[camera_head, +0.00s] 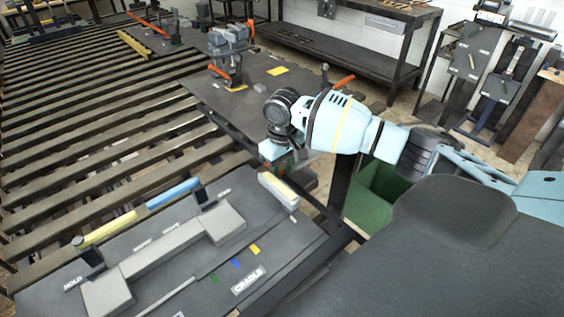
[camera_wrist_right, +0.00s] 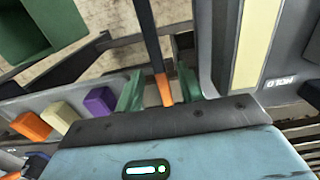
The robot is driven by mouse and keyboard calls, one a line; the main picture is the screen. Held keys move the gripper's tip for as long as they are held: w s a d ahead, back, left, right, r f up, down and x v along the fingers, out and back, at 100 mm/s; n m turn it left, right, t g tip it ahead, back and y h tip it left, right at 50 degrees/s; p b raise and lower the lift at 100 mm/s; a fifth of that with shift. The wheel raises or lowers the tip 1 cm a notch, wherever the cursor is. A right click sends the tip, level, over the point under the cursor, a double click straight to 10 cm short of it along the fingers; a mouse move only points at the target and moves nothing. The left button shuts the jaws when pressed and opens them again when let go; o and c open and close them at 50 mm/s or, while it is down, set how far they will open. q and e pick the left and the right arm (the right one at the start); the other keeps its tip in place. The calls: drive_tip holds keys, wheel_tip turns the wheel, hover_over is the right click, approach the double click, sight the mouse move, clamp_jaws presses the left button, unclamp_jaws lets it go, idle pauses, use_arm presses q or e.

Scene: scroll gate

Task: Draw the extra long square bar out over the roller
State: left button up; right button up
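My right gripper (camera_head: 279,158) reaches down from the blue arm at the far right corner of the near table. In the right wrist view, its two green fingers (camera_wrist_right: 160,93) stand apart, with an orange tip (camera_wrist_right: 165,90) of a dark narrow bar (camera_wrist_right: 147,35) between them. Gaps show on both sides of the tip, so nothing looks clamped. I cannot tell whether this is the extra long square bar. A cream-topped block (camera_head: 278,188) lies at the table edge just below the gripper. I cannot tell which part is the roller. My left gripper is out of view.
The near table (camera_head: 300,240) carries a grey cradle (camera_head: 170,250), a yellow strip (camera_head: 108,231) and a blue strip (camera_head: 172,193). A green bin (camera_head: 378,196) stands right of the gripper. Orange, cream and purple blocks (camera_wrist_right: 99,103) show in the wrist view. Slatted rails (camera_head: 90,150) fill the left.

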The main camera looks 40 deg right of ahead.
clamp_jaws()
idle(0.3)
idle(1.2)
